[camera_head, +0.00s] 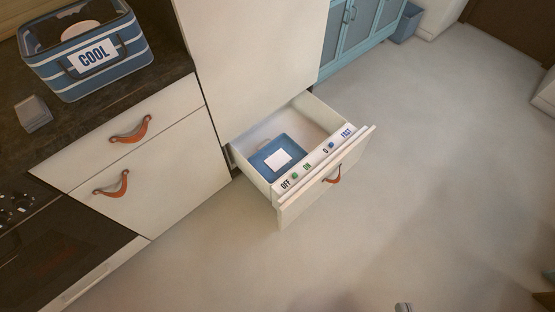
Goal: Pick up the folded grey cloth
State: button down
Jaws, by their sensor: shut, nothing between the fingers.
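A small grey folded bundle, which looks like the folded grey cloth (33,114), lies on the dark countertop (135,82) at the left, just in front of the blue basket. Nothing touches it. Only the tip of my gripper (403,307) shows, at the bottom edge right of centre. It is shut and empty, far from the cloth and over the floor side of the view. The rest of my arm is out of view.
A blue striped basket (135,48) labelled COOL stands on the counter behind the cloth. A white drawer (322,183) is pulled open, with a blue item (262,160) inside and marked controls on its front. Orange pulls (112,184) stick out from the closed drawers. The floor (430,170) at right is clear.

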aim_at(33, 113)
jog(key=u, duration=1.5)
